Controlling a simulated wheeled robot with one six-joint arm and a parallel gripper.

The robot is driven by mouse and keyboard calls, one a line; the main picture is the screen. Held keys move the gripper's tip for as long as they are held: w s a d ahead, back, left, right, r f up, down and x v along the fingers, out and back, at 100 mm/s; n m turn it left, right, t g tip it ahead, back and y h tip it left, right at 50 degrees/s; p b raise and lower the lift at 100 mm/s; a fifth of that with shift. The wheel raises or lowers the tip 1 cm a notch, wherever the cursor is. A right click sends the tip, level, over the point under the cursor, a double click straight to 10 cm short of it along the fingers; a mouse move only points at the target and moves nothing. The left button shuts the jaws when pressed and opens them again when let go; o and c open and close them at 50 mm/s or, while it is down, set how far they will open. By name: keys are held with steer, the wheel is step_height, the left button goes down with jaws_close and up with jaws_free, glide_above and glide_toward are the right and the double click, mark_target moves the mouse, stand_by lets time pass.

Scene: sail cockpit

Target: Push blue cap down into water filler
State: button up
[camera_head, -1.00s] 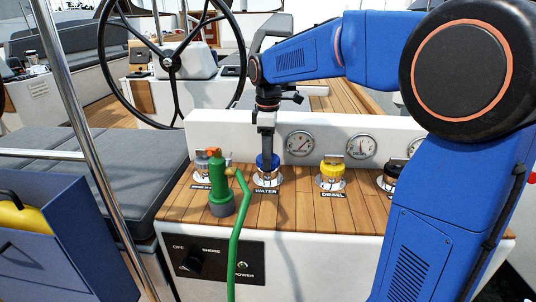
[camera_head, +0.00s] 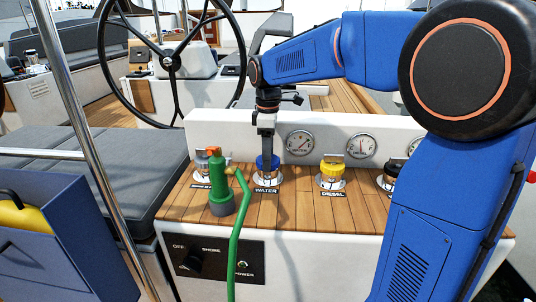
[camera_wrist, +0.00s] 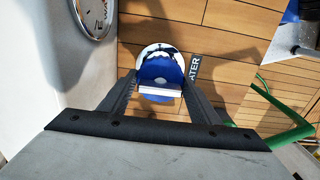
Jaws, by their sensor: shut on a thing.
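The blue cap (camera_head: 262,163) sits at the water filler (camera_head: 268,181), above the WATER label on the wooden console. My gripper (camera_head: 267,154) points straight down at the cap from above. In the wrist view, my gripper (camera_wrist: 160,90) has its two fingers on either side of the blue cap (camera_wrist: 158,70), shut on the pale bar across its top. The round metal rim of the filler (camera_wrist: 146,54) shows around the cap. How deep the cap sits in the filler cannot be told.
A green hose nozzle (camera_head: 220,185) stands just left of the water filler, its hose running down the front. A yellow diesel cap (camera_head: 332,167) and a black cap (camera_head: 391,172) stand to the right. Gauges (camera_head: 300,143) line the white wall close behind.

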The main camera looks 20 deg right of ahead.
steer(key=shift+f, duration=0.2)
steer(key=o, duration=0.9)
steer(key=shift+r, duration=5.45)
